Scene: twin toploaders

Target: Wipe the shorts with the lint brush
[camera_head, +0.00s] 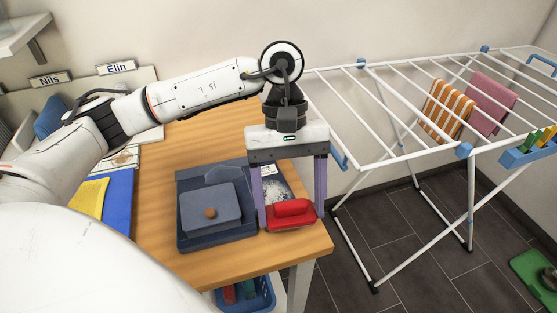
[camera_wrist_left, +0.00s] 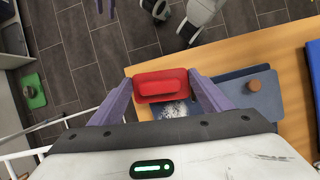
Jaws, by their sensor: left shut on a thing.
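My left gripper (camera_head: 291,216) points down with its two purple fingers on either side of a red lint brush (camera_head: 291,209), shut on it. The brush is near the front right corner of the wooden table; it also shows between the fingertips in the left wrist view (camera_wrist_left: 162,84). I cannot tell whether it touches what lies below. Beside it is a blue patch with white specks (camera_wrist_left: 173,108), partly hidden by the gripper. Flat dark blue-grey pieces (camera_head: 190,235), possibly the shorts, lie left of the brush.
A brown knob-like piece (camera_head: 210,212) sits on the blue-grey pieces. Yellow (camera_head: 88,197) and blue (camera_head: 118,205) flat items lie at the left. A blue basket (camera_head: 262,296) is below the table (camera_head: 285,260). A white drying rack (camera_head: 385,160) stands at the right.

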